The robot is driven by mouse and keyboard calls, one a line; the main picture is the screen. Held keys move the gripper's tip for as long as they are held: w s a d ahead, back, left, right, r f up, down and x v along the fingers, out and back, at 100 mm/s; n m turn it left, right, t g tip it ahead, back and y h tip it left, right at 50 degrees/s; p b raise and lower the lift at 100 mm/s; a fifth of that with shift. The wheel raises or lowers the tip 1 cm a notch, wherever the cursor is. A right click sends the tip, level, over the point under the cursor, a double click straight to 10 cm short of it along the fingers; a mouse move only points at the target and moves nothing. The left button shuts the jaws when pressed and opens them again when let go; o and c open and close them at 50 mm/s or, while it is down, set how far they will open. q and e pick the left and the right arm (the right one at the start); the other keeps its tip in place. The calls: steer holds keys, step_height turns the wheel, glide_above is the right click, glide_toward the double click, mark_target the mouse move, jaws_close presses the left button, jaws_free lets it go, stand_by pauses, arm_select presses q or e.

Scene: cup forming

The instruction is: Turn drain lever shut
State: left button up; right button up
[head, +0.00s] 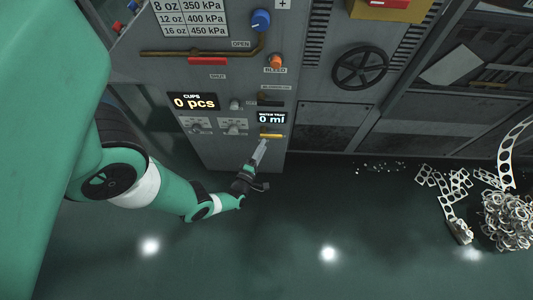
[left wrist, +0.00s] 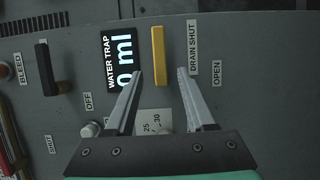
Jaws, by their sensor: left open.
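The drain lever is a yellow bar (head: 271,136) on the grey machine panel, just under the water trap display (head: 271,118). In the head view it lies level. In the left wrist view the yellow lever (left wrist: 158,50) stands upright in the picture, between the display (left wrist: 120,62) and the label DRAIN SHUT (left wrist: 193,47). My left gripper (head: 263,146) is just in front of the lever. In the left wrist view its open fingers (left wrist: 160,74) lie on either side of the lever's near end; contact cannot be told. My right gripper is not in view.
An OPEN label (left wrist: 216,73) is right of the lever in the wrist view. A dark handle (left wrist: 47,70) and a knob (left wrist: 91,129) are to the left. A handwheel (head: 360,67) is on the machine. Scrap metal (head: 508,220) lies on the floor at right.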

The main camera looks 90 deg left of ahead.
arm_select(q)
steer(key=shift+v, duration=2.45)
